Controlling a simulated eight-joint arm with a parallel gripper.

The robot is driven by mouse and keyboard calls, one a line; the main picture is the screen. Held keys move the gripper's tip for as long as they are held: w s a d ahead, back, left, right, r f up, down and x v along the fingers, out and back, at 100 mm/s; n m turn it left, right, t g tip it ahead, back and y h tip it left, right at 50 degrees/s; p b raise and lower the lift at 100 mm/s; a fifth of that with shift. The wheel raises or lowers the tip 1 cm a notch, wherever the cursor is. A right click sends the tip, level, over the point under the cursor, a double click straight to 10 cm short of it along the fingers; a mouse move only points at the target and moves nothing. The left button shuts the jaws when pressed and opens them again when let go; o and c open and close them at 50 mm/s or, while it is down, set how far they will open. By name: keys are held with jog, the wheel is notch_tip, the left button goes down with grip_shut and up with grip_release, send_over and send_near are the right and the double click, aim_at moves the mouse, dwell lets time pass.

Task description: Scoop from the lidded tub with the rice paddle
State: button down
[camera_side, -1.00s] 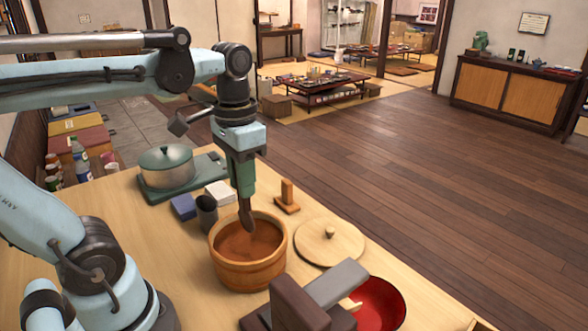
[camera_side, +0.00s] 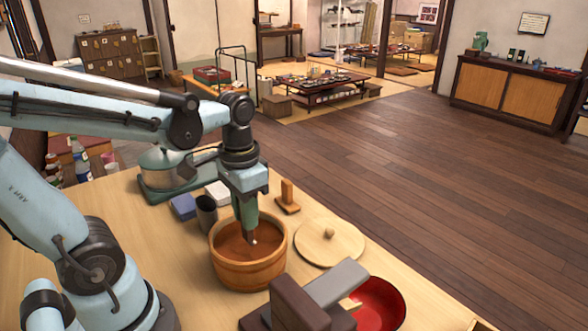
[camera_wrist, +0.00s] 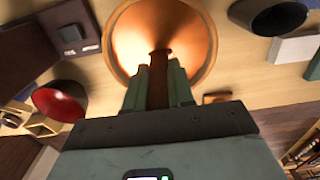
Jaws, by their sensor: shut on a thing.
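The round wooden tub (camera_side: 250,273) stands uncovered on the table, and its inside looks brown; I cannot make out separate contents. Its lid (camera_side: 345,247), pale wood with a knob, lies flat to the right of the tub. My gripper (camera_side: 248,234) points down into the tub's mouth. In the wrist view my gripper (camera_wrist: 160,78) is shut on the brown rice paddle (camera_wrist: 159,72), which runs between the fingers toward the tub (camera_wrist: 128,35). The paddle's lower end is mostly hidden in the tub.
A red bowl (camera_side: 384,300) and a dark brown block with a grey arm (camera_side: 335,284) stand at the front right. A dark cup (camera_side: 206,214), blue box (camera_side: 183,207), white box (camera_side: 218,192), small wooden stand (camera_side: 287,201) and lidded pot (camera_side: 160,180) stand behind the tub.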

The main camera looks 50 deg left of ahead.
jog(key=shift+d+f, duration=0.15)
dwell(0.5)
jog(key=shift+a, duration=0.3)
jog(key=shift+d, duration=0.15)
dwell(0.8)
jog(key=shift+r, duration=5.1)
